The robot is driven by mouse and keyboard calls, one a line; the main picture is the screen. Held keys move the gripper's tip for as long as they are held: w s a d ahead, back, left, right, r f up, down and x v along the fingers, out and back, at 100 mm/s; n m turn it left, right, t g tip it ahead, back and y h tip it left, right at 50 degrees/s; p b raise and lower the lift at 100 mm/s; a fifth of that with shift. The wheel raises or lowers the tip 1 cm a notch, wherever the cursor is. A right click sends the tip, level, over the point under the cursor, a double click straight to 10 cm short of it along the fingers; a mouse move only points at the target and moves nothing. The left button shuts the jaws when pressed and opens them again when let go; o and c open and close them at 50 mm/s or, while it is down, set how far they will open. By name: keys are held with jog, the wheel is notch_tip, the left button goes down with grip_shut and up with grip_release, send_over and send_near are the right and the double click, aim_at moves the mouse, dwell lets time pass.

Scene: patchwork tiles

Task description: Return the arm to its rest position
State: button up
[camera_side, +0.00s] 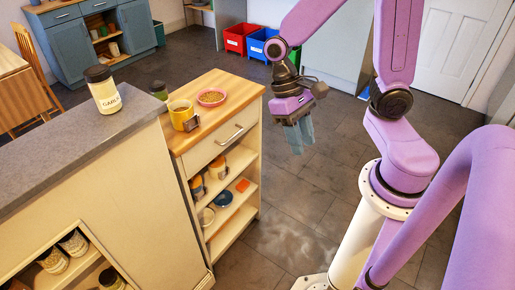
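My gripper (298,140) hangs over the open floor to the right of the wooden-topped cabinet (235,88), with its grey-blue fingers pointing down. It is apart from the cabinet and touches nothing that I can see. The fingers look close together, but they overlap in this view and I cannot tell whether they are open or shut. No object shows between them. My lilac arm is bent, with its elbow raised above the top of the picture.
A yellow mug (182,115) and a pink bowl (211,97) stand on the cabinet top. A jar labelled garlic (103,92) stands on the grey counter (60,135). Red (238,38), blue (259,43) and green bins stand behind. The tiled floor beside the cabinet is clear.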

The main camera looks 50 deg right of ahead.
jog(key=s+r+n+t, duration=0.3)
jog(key=s+n+t, duration=0.2)
jog(key=n, duration=0.8)
jog(key=shift+s+a+r, duration=0.15)
jog(key=shift+s+r, duration=0.25)
jog(key=shift+s, duration=0.05)
